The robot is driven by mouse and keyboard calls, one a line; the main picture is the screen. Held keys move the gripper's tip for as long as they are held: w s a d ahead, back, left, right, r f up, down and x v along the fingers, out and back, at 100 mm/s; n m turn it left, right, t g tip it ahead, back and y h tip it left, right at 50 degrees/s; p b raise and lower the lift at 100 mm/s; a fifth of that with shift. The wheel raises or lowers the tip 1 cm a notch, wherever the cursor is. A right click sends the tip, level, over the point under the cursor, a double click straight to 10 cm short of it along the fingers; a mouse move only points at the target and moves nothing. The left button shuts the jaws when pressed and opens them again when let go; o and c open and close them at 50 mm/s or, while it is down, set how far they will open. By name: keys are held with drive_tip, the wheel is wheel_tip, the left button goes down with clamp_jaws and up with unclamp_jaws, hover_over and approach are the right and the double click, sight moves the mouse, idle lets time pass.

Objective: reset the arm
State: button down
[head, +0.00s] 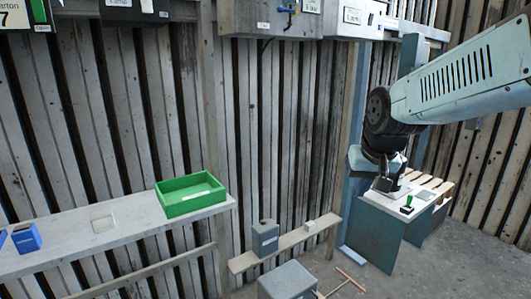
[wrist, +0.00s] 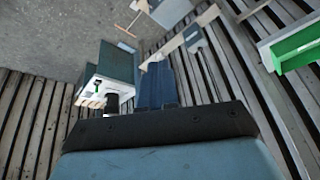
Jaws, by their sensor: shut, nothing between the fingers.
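My arm reaches in from the upper right in the head view. My gripper (head: 387,186) hangs at its end, pointing down, in front of the top of a dark teal bench (head: 375,236). Its dark fingers are small in the picture, shut and empty. I cannot tell its exact height above the bench. In the wrist view a broad dark edge and blue-grey body of mine fill the bottom, and the fingers are not clearly shown.
A green-handled item (head: 408,205) stands on the bench. A green tray (head: 190,195) and a blue box (head: 26,238) sit on the left shelf. A grey box (head: 265,239) stands on a low plank (head: 290,240). Another grey box (head: 287,281) is in front. Grey boxes hang overhead.

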drive_tip(key=s+d+r, duration=0.2)
drive_tip(key=s, duration=0.9)
drive_tip(key=shift+s+r+n+t, duration=0.25)
drive_tip(key=shift+s+n+t, duration=0.05)
drive_tip(key=shift+s+t, duration=0.1)
